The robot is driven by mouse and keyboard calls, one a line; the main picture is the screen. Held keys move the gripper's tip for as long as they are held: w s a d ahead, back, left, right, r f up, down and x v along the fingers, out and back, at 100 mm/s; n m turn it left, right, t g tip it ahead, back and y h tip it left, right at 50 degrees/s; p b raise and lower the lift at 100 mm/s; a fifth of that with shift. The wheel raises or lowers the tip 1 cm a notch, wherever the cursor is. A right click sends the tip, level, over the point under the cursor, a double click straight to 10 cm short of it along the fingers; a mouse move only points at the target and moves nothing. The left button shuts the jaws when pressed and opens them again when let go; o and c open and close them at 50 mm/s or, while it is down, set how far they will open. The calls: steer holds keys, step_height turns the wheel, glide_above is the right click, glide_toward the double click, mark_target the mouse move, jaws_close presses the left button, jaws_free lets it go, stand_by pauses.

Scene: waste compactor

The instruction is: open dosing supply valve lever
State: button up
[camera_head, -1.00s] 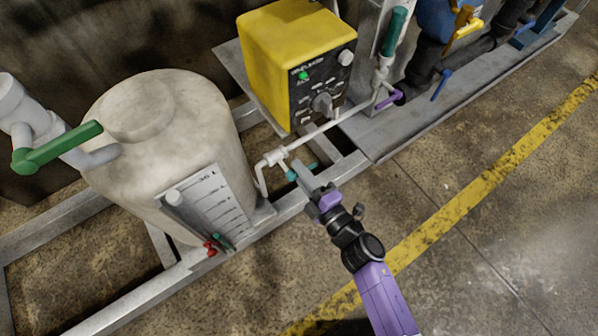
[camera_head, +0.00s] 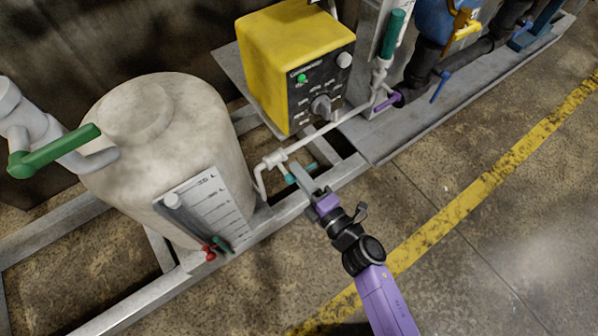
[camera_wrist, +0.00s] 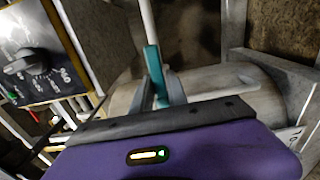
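The teal valve lever (camera_head: 290,178) is on thin white piping low between the pale tank and the yellow pump box in the head view. Teal parts show on both sides of my gripper's tip. In the wrist view the teal lever (camera_wrist: 154,66) runs down to my gripper's grey fingers (camera_wrist: 158,92), with more teal beside the right finger. My gripper (camera_head: 298,171) is at the lever, with its fingers on either side of part of it. The fingers partly hide the lever, and I cannot tell whether they are pressed on it.
A pale tank (camera_head: 160,150) with a green-handled pipe (camera_head: 55,150) stands left. A yellow pump box (camera_head: 290,60) with dials stands behind the lever. A grey metal frame (camera_head: 290,200) runs below. Purple (camera_head: 388,102) and blue (camera_head: 441,86) levers are at right. Open floor lies in front.

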steer(key=shift+o, duration=1.3)
steer(key=shift+d, duration=0.1)
steer(key=p+v, duration=0.1)
steer(key=v, duration=0.6)
steer(key=shift+s+d+p, duration=0.15)
steer(key=shift+s+p, duration=0.15)
